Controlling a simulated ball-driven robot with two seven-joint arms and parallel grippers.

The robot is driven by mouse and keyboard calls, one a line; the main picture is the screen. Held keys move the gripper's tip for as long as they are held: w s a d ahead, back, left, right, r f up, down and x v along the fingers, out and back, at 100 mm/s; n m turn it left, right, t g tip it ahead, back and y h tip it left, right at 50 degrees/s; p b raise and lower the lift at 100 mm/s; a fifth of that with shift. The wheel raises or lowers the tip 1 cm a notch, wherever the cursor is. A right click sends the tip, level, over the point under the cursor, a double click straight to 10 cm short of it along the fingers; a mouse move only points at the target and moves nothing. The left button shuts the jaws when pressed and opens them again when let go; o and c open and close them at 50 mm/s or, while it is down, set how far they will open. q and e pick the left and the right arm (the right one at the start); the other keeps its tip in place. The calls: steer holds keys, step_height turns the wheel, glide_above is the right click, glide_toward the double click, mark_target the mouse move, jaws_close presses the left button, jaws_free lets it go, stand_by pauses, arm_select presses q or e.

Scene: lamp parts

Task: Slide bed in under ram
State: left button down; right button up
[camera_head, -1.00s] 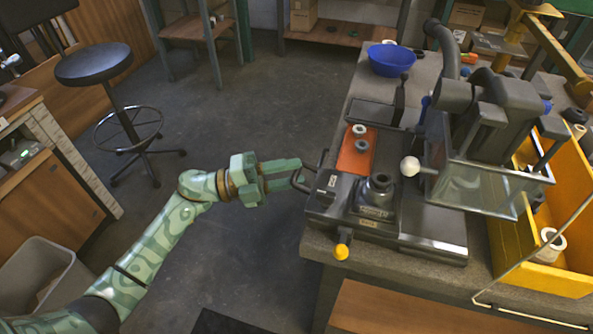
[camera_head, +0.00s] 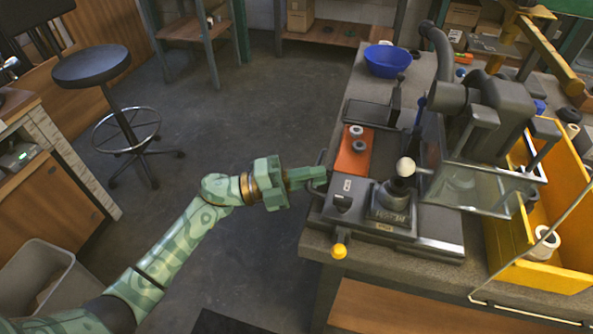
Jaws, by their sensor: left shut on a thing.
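The bed (camera_head: 346,203) is a dark grey sliding plate at the left side of a bench press, with a dark fixture block (camera_head: 390,205) on it. Its handle (camera_head: 321,158) sticks out to the left. My left gripper (camera_head: 316,178) is shut on this handle, and its fingers hide part of it. The press head (camera_head: 500,105) stands to the right, behind a clear guard (camera_head: 475,183). The ram itself cannot be made out. The fixture is left of the guard, close to a white ball knob (camera_head: 405,167). My right gripper is not in view.
An orange mat (camera_head: 350,162) with two small grey parts lies behind the bed. A yellow knob (camera_head: 339,251) is at the front. A blue bowl (camera_head: 387,61) stands at the back, a yellow bin (camera_head: 560,195) at the right.

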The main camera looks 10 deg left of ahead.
arm_select(q)
steer(key=shift+d, duration=0.4)
steer(key=c, duration=1.5)
jaws_free()
steer(key=shift+f, duration=0.1)
steer(key=shift+s+f, duration=0.1)
steer(key=shift+f, duration=0.05)
steer(key=shift+a, duration=0.15)
